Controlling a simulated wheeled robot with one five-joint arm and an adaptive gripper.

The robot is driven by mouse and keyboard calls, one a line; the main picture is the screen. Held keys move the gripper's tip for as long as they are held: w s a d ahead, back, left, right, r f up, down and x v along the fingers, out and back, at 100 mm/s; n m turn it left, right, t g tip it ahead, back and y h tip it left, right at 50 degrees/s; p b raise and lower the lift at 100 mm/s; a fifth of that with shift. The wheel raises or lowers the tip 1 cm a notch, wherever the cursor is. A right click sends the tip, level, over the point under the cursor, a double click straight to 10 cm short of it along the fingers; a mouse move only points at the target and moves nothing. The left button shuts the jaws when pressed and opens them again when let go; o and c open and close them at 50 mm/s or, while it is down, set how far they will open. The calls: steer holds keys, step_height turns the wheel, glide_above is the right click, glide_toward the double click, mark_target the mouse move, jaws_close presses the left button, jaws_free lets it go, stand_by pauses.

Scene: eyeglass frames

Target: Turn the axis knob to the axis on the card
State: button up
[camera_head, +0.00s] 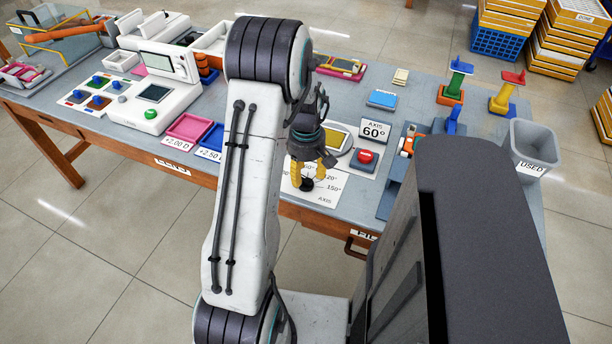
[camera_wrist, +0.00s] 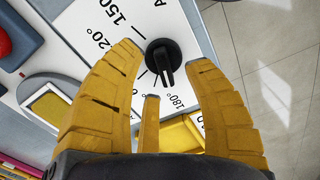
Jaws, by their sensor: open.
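The axis card (camera_head: 374,130) stands behind the dial and reads AXIS 60°. The black axis knob (camera_head: 306,185) sits on a white dial sheet (camera_head: 325,198) with degree marks. In the wrist view the knob (camera_wrist: 160,52) shows a raised ridge pointing down the picture, toward a partly covered label that looks like 180°. The labels 150° and 120° show to its upper left and left; other marks are hidden by my fingers. My gripper (camera_head: 313,181) is open above the dial. Its yellow fingers are spread around the knob; I cannot tell whether any touches it.
Behind the dial are a device with a yellow screen (camera_head: 339,137) and a red button (camera_head: 365,156). A blue fixture (camera_head: 392,186) stands to the right, with a grey USED bin (camera_head: 533,145) farther right. Pink (camera_head: 188,128) and blue trays lie left. The table's front edge is close.

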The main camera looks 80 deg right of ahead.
steer(key=shift+f, duration=0.8)
steer(key=shift+o, duration=0.2)
jaws_close()
